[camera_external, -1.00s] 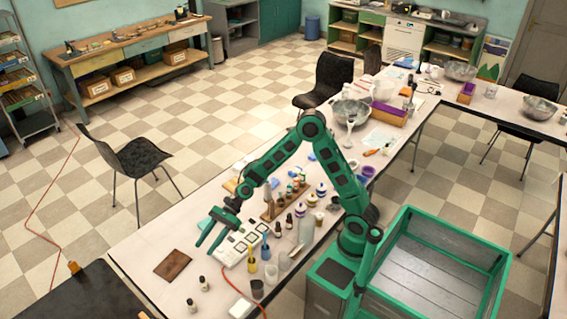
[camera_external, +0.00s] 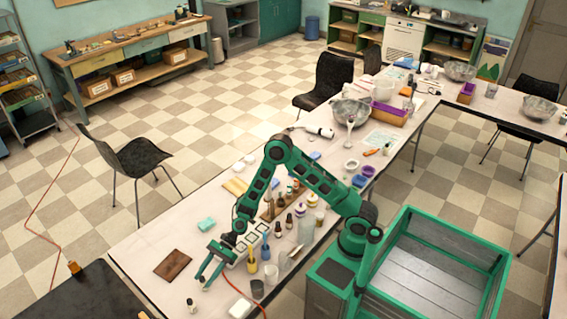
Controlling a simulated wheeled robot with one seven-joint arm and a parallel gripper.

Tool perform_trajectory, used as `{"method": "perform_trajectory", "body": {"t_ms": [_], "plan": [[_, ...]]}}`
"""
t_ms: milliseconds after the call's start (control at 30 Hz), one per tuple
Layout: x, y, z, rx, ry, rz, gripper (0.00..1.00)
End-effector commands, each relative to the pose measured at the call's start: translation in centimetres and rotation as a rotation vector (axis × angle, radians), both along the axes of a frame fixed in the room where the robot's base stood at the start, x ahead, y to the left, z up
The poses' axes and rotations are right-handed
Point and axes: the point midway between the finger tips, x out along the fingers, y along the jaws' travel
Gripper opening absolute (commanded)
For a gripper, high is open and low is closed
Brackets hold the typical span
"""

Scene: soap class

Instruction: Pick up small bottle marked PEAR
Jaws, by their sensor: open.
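My green gripper (camera_external: 203,281) is open and low over the near end of the long table. Its fingers point down at the spot where a small dark-capped bottle stood; that bottle is now hidden or nearly so by the fingers. I cannot tell if it is between them. Another small pale bottle with a dark cap (camera_external: 191,306) stands upright just in front of the gripper, apart from it. More small dark-capped bottles (camera_external: 289,221) stand farther back by the wooden rack. No label is readable, so I cannot tell which bottle is marked PEAR.
A yellow bottle (camera_external: 252,262), a dark cup (camera_external: 257,289) and a white block (camera_external: 241,308) are close on the right. The table's left front corner is mostly clear.

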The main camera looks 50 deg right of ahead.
Motion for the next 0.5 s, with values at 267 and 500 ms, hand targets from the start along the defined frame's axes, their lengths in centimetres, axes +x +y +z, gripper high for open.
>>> {"method": "perform_trajectory", "body": {"t_ms": [267, 500], "plan": [[-0.2, 2.5, -0.6, 0.002, -0.001, 0.003, 0.4], [-0.2, 5.0, -1.5, 0.001, 0.0, 0.0, 0.4]]}}
